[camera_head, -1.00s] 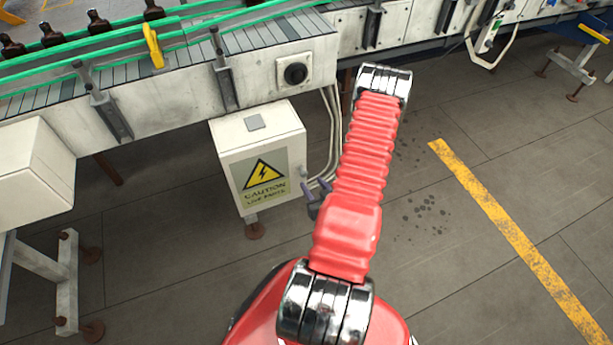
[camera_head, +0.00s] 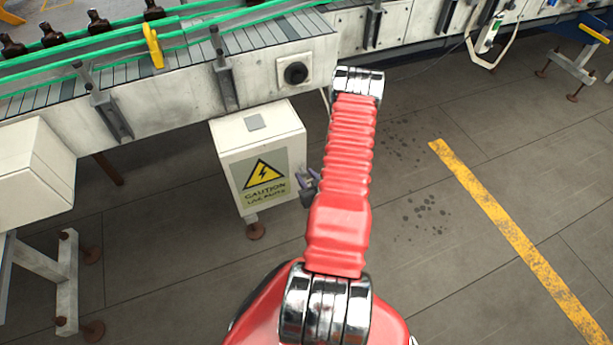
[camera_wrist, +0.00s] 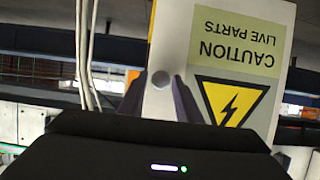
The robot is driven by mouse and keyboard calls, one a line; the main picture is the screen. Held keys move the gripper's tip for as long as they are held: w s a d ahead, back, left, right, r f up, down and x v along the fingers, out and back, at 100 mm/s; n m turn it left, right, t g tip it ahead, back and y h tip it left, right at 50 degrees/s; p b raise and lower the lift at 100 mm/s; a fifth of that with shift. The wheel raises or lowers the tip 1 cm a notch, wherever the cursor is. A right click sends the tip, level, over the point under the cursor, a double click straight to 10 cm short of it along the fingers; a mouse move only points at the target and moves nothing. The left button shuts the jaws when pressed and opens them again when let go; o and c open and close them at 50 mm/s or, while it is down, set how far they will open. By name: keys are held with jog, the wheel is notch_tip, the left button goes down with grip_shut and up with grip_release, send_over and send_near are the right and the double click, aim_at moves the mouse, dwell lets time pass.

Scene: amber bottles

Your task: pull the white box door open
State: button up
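The white box (camera_head: 228,138) stands below the conveyor, its front door carrying a yellow caution label (camera_head: 264,180). The door looks shut. In the wrist view the door (camera_wrist: 176,35) appears upside down, with a round grey knob (camera_wrist: 160,78) near its edge. My gripper (camera_head: 310,180) is at the right edge of the box front, partly hidden by my red arm. In the wrist view my gripper (camera_wrist: 159,92) has its two dark fingers apart, and the knob shows between their tips. I cannot tell whether the fingers touch it.
The conveyor (camera_head: 170,95) with several amber bottles (camera_head: 98,23) runs behind and above the box. Another white cabinet (camera_head: 30,175) stands at the left. The floor right of my arm is clear, with a yellow line (camera_head: 510,235).

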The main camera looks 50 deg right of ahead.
jog(key=c, duration=0.7)
grip_shut()
jog(key=shift+d, duration=0.15)
jog(key=shift+s, duration=0.1)
